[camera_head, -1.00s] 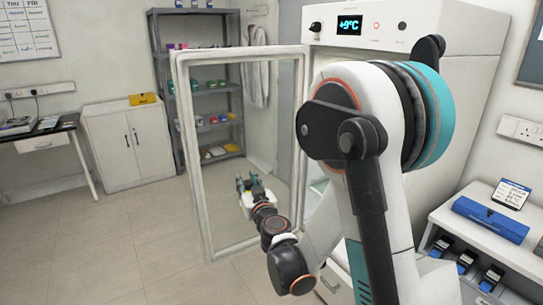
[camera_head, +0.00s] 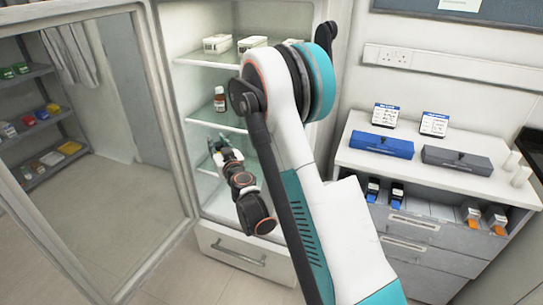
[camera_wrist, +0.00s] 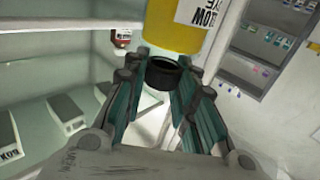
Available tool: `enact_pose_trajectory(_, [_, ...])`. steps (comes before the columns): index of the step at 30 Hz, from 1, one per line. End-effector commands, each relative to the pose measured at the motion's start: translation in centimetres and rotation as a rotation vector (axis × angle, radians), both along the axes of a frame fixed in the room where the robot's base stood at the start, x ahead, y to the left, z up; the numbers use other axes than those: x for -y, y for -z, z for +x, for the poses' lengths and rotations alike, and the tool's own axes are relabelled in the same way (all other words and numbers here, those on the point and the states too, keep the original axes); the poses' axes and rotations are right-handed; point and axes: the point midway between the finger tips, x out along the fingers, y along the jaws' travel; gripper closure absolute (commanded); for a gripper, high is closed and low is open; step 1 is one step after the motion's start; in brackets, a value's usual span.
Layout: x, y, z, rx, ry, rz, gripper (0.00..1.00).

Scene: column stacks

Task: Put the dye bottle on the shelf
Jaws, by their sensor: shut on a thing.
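The dye bottle (camera_wrist: 172,28) is yellow with a black cap and a white label partly in view in the wrist view. My gripper (camera_wrist: 160,80) is shut on it, with the fingers on either side of the cap. In the head view my gripper (camera_head: 220,147) is at the front of the open fridge, below and close to a shelf level. I cannot make out the yellow bottle there. The fridge's glass shelf (camera_head: 207,118) carries a brown bottle (camera_head: 220,99) with a white label, which also shows in the wrist view (camera_wrist: 122,38).
White boxes (camera_head: 217,43) stand on the upper fridge shelf. The open glass door (camera_head: 160,130) is at the left. A cabinet with blue (camera_head: 382,145) and grey cases (camera_head: 456,160) stands at the right. My arm hides the fridge's right part.

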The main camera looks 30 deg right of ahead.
Motion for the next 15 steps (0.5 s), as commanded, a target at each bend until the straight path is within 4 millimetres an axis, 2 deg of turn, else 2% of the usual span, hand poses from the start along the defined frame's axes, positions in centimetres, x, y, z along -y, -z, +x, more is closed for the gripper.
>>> enact_pose_trajectory(1, [1.0,2.3,0.8,0.0,0.011,0.0,1.0])
enact_pose_trajectory(6, [3.7,7.2,2.2,0.0,0.041,-0.001,1.0])
enact_pose_trajectory(10, [4.9,9.6,2.7,0.0,0.055,-0.001,1.0])
enact_pose_trajectory(15, [5.7,10.6,3.0,0.0,0.062,-0.001,1.0])
